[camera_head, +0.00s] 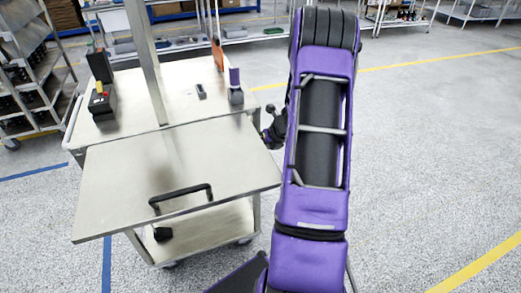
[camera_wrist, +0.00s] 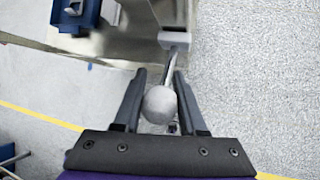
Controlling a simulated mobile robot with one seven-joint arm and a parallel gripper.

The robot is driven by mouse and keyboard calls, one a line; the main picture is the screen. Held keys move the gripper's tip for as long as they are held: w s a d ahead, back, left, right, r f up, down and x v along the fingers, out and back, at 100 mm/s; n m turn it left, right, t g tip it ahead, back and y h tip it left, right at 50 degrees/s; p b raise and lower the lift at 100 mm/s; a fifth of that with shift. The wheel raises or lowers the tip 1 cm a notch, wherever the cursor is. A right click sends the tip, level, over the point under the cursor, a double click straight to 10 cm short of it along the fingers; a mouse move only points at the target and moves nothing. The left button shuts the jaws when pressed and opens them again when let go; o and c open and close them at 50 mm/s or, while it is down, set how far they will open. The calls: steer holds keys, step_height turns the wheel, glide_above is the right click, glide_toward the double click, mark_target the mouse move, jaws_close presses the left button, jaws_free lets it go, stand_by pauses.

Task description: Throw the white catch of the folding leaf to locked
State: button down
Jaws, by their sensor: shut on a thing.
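The folding leaf (camera_head: 150,165) is a pale metal panel at the front of the cart, with a black handle (camera_head: 180,197) near its front edge. In the wrist view the catch shows as a thin metal lever (camera_wrist: 173,67) running from a pale bracket (camera_wrist: 175,40) to a whitish ball knob (camera_wrist: 160,104). My gripper (camera_wrist: 161,78) has its two dark fingers on either side of the knob and is shut on it. In the head view my gripper is small and dark beside the leaf's right corner, partly hidden by my purple arm; the catch's position is unclear there.
The lower shelf (camera_head: 205,228) sits below. Open floor lies to the right.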

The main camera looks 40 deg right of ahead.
stand_by(0.6)
steer(key=shift+c, duration=2.3)
jaws_free()
steer(key=shift+r, duration=0.1)
steer(key=v, duration=1.7)
steer(key=shift+r+p, duration=0.25)
steer(key=shift+p, duration=0.1)
steer(key=shift+w, duration=0.1)
